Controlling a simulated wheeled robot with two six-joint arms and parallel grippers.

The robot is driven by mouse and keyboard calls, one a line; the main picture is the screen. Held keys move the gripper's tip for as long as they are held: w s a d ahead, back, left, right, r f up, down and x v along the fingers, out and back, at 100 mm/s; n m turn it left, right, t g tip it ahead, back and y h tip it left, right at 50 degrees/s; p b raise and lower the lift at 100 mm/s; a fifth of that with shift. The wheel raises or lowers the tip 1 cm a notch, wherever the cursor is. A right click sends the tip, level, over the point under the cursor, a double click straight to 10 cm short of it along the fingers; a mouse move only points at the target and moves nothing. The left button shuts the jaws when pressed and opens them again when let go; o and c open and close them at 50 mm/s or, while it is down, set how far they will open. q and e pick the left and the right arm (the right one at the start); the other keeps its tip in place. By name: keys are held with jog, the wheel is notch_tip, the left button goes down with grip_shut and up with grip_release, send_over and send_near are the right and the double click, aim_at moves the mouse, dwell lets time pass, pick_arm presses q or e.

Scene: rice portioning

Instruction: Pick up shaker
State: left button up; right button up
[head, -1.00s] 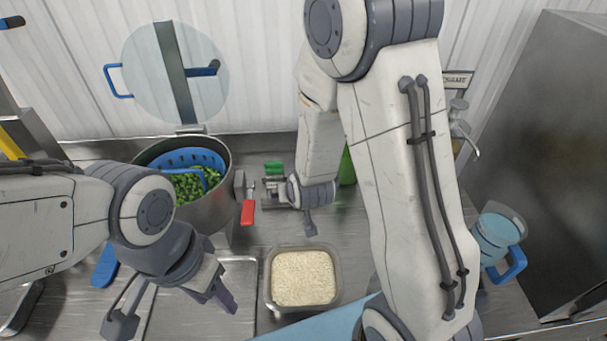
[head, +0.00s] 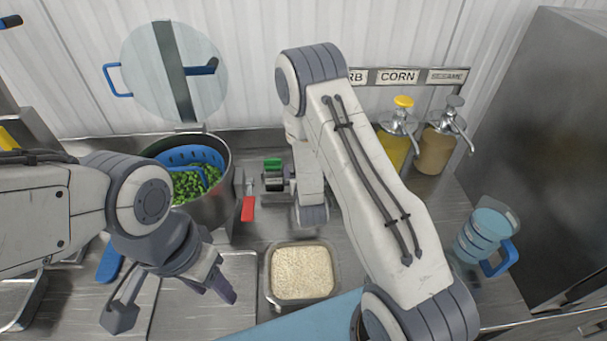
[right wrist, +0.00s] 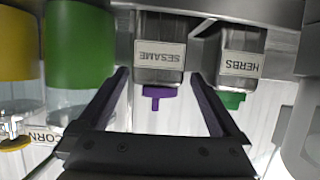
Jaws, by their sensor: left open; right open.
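In the right wrist view, which is upside down, a metal shaker labelled SESAME (right wrist: 160,28) with a purple top lies in line with the gap between the fingers of my right gripper (right wrist: 159,74). The gripper is open; I cannot tell whether the fingertips reach around it. A HERBS shaker (right wrist: 243,40) with a green top is just to the right. In the head view the green-topped shaker (head: 273,171) shows left of my right arm, which hides the right gripper and the sesame shaker. My left gripper (head: 172,298) is open and empty over the counter's front left.
A pot (head: 222,203) with a blue strainer and green vegetables stands left. A rice container (head: 334,278) sits front centre. Yellow (head: 392,150) and brown (head: 436,150) pump bottles stand back right. A blue-handled jug (head: 485,235) is at right.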

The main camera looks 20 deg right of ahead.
jog(key=x, duration=0.1)
jog(key=p+x, duration=0.2)
jog(key=shift+w+d+r, duration=0.2)
jog(key=shift+w+d, duration=0.05)
jog(key=shift+w, duration=0.05)
jog(key=shift+w+d+f, duration=0.1)
jog(key=shift+w+f, duration=0.25)
jog(key=shift+w, duration=0.1)
grip_shut()
jog(key=shift+r, duration=0.1)
